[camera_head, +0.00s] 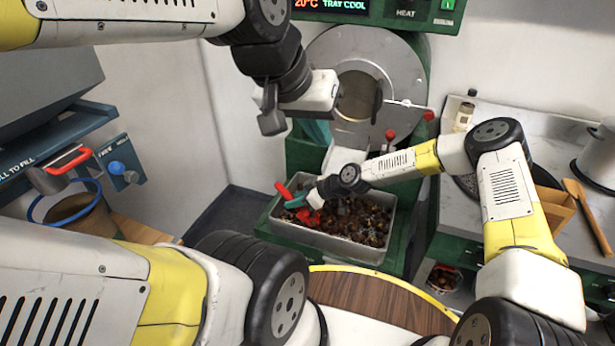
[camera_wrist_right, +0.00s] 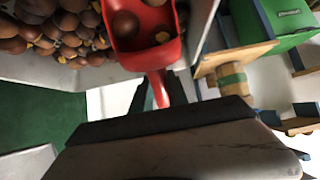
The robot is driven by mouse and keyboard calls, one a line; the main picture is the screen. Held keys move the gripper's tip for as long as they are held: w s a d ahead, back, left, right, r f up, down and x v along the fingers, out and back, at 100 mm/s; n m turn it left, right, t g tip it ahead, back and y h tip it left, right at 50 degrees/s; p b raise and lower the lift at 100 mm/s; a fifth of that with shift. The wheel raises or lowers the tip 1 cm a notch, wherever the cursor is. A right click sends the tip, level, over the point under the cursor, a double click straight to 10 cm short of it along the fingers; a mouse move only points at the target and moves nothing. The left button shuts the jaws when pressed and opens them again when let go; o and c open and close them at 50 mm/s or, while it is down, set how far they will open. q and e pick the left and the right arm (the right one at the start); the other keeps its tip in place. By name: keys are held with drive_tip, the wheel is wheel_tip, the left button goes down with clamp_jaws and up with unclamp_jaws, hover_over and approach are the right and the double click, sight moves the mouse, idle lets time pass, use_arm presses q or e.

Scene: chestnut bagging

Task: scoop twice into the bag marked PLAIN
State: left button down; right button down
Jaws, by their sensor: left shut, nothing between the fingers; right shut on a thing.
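A red scoop (camera_head: 309,216) is at the metal tray (camera_head: 345,247) of chestnuts (camera_head: 352,222) in the head view. My right gripper (camera_head: 308,197) is shut on its handle. In the right wrist view the scoop (camera_wrist_right: 147,38) holds a few chestnuts, with more chestnuts (camera_wrist_right: 50,32) beyond its left side. My left gripper (camera_head: 271,122) is shut and empty, above and left of the tray. A brown bag (camera_head: 82,213) hangs open inside a blue ring (camera_head: 36,212) at the left. I see no readable PLAIN marking on it.
The roaster (camera_head: 362,55) stands behind the tray, with red-knobbed levers at its right. A red handle (camera_head: 70,158) juts out above the bag. A right-hand counter holds a jar (camera_head: 464,116), a wooden spoon (camera_head: 588,215) and a metal pot (camera_head: 598,160).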

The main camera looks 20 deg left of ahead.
drive_tip(key=shift+h, duration=0.9)
drive_tip(key=d+f, duration=0.2)
drive_tip(key=d, duration=0.3)
drive_tip(key=shift+d+f, duration=0.1)
drive_tip(key=shift+f, duration=0.3)
drive_tip(key=d, duration=0.2)
drive_tip(key=d+f+h, duration=0.1)
drive_tip(key=d, duration=0.2)
drive_tip(key=d+f+h, duration=0.1)
drive_tip(key=d, duration=0.2)
drive_tip(key=shift+s, duration=0.2)
drive_tip(key=h, duration=0.3)
drive_tip(key=shift+d, duration=0.1)
drive_tip(key=shift+r+h, duration=0.1)
drive_tip(key=shift+h, duration=0.3)
wheel_tip(320, 180, up, 6)
drive_tip(key=a, duration=0.2)
drive_tip(key=shift+a+r+h, duration=0.15)
drive_tip(key=shift+h, duration=0.25)
